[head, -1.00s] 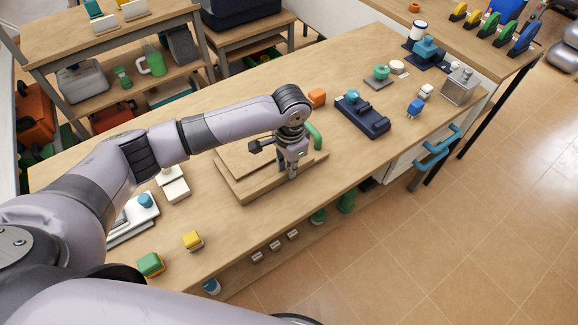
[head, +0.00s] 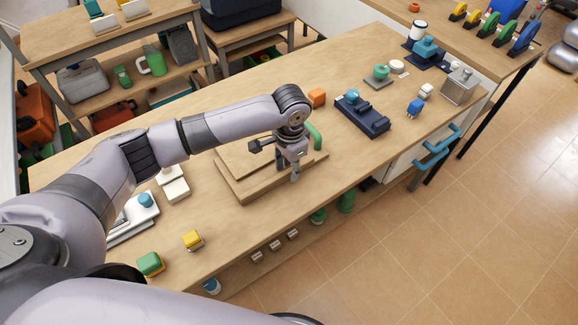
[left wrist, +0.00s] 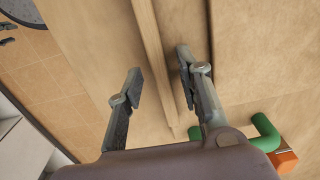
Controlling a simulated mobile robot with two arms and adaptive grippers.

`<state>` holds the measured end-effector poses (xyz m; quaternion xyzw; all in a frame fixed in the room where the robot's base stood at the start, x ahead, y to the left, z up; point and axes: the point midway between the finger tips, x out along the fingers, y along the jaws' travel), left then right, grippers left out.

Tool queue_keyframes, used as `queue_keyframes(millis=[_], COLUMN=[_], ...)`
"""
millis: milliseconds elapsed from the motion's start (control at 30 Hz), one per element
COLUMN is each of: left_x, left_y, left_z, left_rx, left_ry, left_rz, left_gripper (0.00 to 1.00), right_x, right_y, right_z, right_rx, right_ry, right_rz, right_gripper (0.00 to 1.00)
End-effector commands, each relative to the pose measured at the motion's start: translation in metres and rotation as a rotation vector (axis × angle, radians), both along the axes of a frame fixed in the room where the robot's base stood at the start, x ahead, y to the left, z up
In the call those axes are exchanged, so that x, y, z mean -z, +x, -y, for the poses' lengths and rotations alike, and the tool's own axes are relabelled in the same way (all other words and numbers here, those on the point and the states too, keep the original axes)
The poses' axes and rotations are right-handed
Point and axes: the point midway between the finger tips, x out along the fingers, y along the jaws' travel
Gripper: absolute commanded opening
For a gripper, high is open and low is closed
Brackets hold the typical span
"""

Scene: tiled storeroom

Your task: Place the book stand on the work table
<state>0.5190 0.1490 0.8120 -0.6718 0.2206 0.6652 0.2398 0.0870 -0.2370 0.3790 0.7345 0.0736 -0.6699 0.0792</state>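The book stand (head: 243,187) is a light wooden stand with a flat panel and a raised front edge. It rests on the wooden work table (head: 346,171), near its front edge. My left gripper (head: 288,170) points down at the stand's right part. In the left wrist view the gripper (left wrist: 159,64) has its two fingers apart, with a wooden ledge of the book stand (left wrist: 150,35) running between them. I see no clear contact between the fingers and the wood. My forearm hides part of the stand's back. My right gripper is out of view.
A green handle-like object (head: 315,136) and an orange block (head: 317,97) sit close behind the gripper. A dark blue device (head: 365,118) stands to the right. The table between stand and yellow block is clear.

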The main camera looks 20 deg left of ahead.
Motion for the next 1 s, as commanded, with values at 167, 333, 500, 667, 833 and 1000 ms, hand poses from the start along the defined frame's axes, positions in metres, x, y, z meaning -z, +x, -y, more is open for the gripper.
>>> queue_keyframes(millis=[167, 333, 500, 667, 833, 1000], left_x=[-0.025, -0.063, -0.095, -0.113, -0.119, -0.119], left_y=[0.001, 0.000, -0.001, -0.001, -0.002, -0.002], left_z=[0.001, 0.002, 0.003, 0.003, 0.003, 0.003], left_rx=[0.000, 0.001, 0.000, 0.000, 0.000, 0.000], left_ry=[-0.002, -0.001, -0.002, -0.001, -0.001, -0.001], left_rz=[0.004, 0.005, 0.004, 0.001, 0.001, 0.001], left_gripper=[0.33, 0.33, 0.33, 0.33, 0.33, 0.33], right_x=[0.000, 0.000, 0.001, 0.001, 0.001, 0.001], right_y=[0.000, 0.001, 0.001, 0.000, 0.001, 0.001], right_z=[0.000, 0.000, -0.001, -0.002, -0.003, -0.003], right_rx=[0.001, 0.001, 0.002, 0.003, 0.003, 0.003], right_ry=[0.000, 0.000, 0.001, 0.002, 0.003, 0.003], right_rz=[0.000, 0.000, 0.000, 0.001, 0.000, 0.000], right_gripper=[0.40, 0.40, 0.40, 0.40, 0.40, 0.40])
